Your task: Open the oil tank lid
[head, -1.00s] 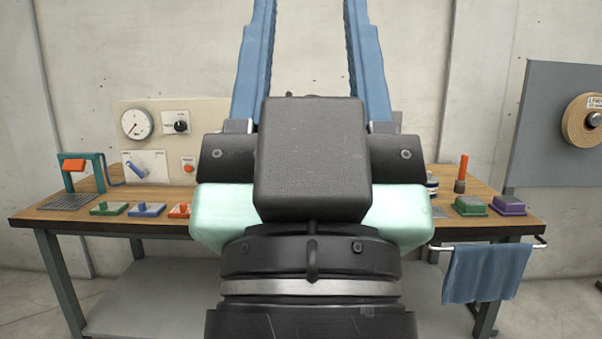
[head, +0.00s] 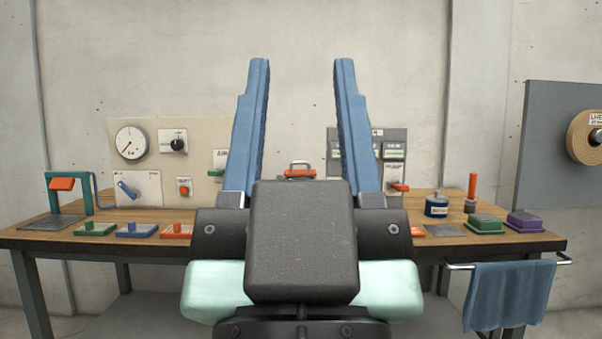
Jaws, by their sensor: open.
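My gripper (head: 302,66) is open and empty in the head view. Its two blue fingers point up and stand wide apart, in front of the bench. An orange lid-like part (head: 300,173) with a grey handle shows low between the fingers, at the back of the bench. It looks closed and flat, and appears apart from the fingers. It may be the oil tank lid. The body below it is hidden behind my black gripper housing, so I cannot see the tank or a hinge.
The wooden bench (head: 120,227) holds several coloured blocks at left, and a blue jar (head: 437,207) and an orange-handled tool (head: 471,192) at right. A gauge panel (head: 200,155) and a grey switch panel (head: 392,139) stand behind. A blue towel (head: 510,296) hangs at front right.

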